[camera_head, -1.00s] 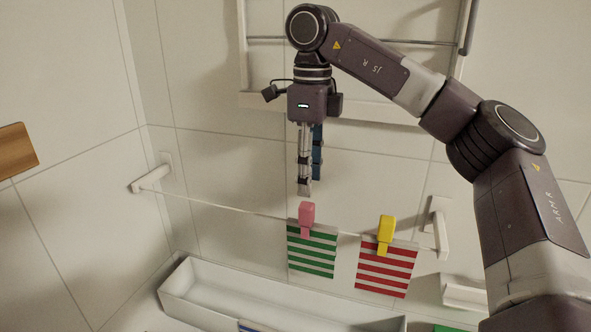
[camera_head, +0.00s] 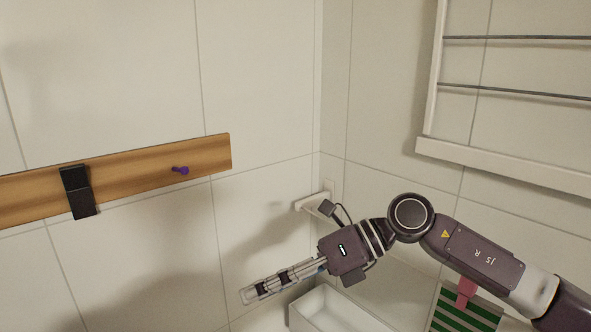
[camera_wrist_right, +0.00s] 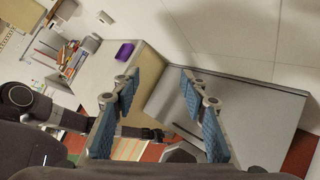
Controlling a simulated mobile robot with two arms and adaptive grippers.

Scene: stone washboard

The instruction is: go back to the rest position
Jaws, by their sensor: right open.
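My right gripper (camera_head: 246,294) reaches in from the right in the head view and points to the lower left, in front of the tiled wall. In the right wrist view its two blue-padded fingers (camera_wrist_right: 158,84) stand well apart, with nothing between them. The gripper is open and empty. My left gripper is not in the head view. A green-and-white striped cloth (camera_head: 464,311) hangs under a pink clip (camera_head: 466,290), partly hidden by my right arm.
A wooden rail (camera_head: 130,176) with a black clip (camera_head: 77,191) and a purple peg (camera_head: 180,170) is on the left wall. A white trough (camera_head: 330,312) lies below the gripper. A white rack (camera_head: 500,160) hangs at the upper right. The right wrist view shows a grey panel (camera_wrist_right: 240,115) and a shelf with small items (camera_wrist_right: 65,55).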

